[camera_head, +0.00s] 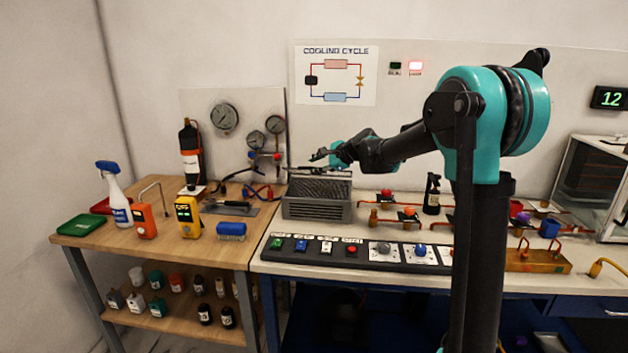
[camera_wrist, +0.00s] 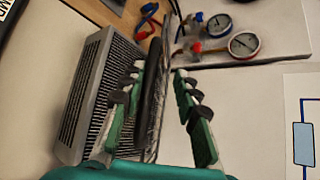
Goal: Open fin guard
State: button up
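The fin guard (camera_wrist: 168,62) is a thin grey mesh panel in the wrist view, seen almost edge-on, with a dark bar (camera_wrist: 152,92) along it. It stands at the edge of the grey finned unit (camera_head: 318,211), whose slatted face (camera_wrist: 92,92) fills the left of the wrist view. My gripper (camera_wrist: 160,74) has its green fingers apart, one on each side of the bar and panel. The left finger is close to the bar; I cannot tell if it touches. A gap shows on the right. In the head view my gripper (camera_head: 322,155) is just above the unit's back.
Gauges (camera_wrist: 244,44) with red and blue valves stand close beyond the fingers. A button panel (camera_head: 345,253) lies in front of the unit, and copper pipework (camera_head: 408,213) to its right. A wooden table (camera_head: 165,245) with bottles and meters is on the left.

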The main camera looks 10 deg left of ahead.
jog(key=shift+n+t, duration=0.5)
jog(key=shift+t, duration=0.4)
jog(key=shift+s+f, duration=0.35)
jog(key=shift+f, duration=0.35)
jog(key=shift+s+f, duration=0.35)
jog(key=shift+f, duration=0.4)
jog(key=shift+s+f, duration=0.35)
jog(key=shift+f, duration=0.35)
jog(key=shift+y, duration=0.3)
jog(key=v, duration=2)
jog(key=shift+s+f, duration=0.15)
jog(key=shift+f, duration=0.1)
jog(key=shift+a, duration=0.1)
